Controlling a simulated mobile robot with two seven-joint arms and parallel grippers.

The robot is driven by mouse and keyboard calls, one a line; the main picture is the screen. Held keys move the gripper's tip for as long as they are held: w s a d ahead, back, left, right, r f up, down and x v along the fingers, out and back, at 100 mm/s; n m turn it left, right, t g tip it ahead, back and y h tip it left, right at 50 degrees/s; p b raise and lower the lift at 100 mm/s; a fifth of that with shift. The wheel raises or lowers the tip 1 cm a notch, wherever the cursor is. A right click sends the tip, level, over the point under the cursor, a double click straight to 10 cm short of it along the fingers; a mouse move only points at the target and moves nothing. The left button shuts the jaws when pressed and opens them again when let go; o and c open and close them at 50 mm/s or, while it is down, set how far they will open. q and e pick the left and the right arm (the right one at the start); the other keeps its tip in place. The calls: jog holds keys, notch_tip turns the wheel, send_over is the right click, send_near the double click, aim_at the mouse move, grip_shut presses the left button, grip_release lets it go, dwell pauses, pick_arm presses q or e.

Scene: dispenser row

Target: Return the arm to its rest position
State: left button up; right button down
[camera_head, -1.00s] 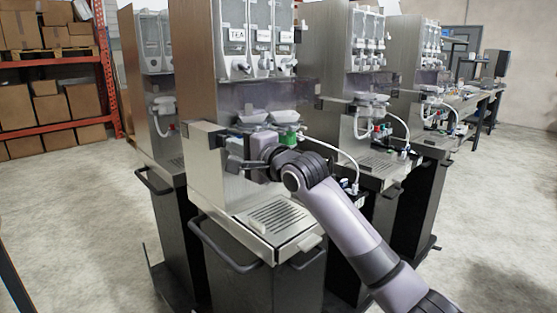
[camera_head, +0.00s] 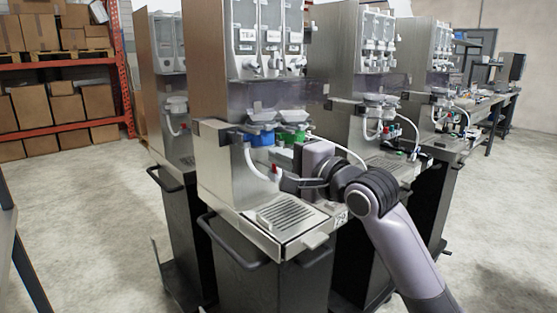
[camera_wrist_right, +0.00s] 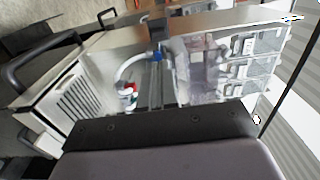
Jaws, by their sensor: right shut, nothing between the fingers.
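My right arm reaches in from the lower right in the head view. Its gripper (camera_head: 284,183) is shut and empty, in front of the nearest dispenser (camera_head: 212,85) and above its drip tray. In the right wrist view the gripper's dark fingers (camera_wrist_right: 155,85) lie together, with the dispenser beyond them. A white hose (camera_head: 254,165) with a red end hangs beside the fingertips; I cannot tell whether they touch. My left gripper is not in view.
A blue fitting (camera_head: 261,139) and a green fitting (camera_head: 295,136) sit under white funnels. The slotted drip tray (camera_head: 285,215) and cart handle (camera_head: 225,248) project at the front. More dispensers (camera_head: 352,60) stand right. Bare floor (camera_head: 80,220) lies left.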

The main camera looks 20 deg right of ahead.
jog(key=s+f+n+g+h, duration=0.15)
jog(key=s+f+n, duration=0.25)
jog(key=f, duration=1)
jog(key=s+f+n+g+h, duration=0.1)
jog(key=s+f+n+g, duration=0.2)
jog(key=f, duration=1.2)
jog(key=s+f+n+g, duration=0.1)
jog(key=s+f+n, duration=0.3)
jog(key=s+f, duration=0.4)
jog(key=s+f+n+g+h, duration=0.1)
jog(key=s+f+n, duration=0.4)
jog(key=s+f, duration=0.4)
jog(key=s, duration=0.5)
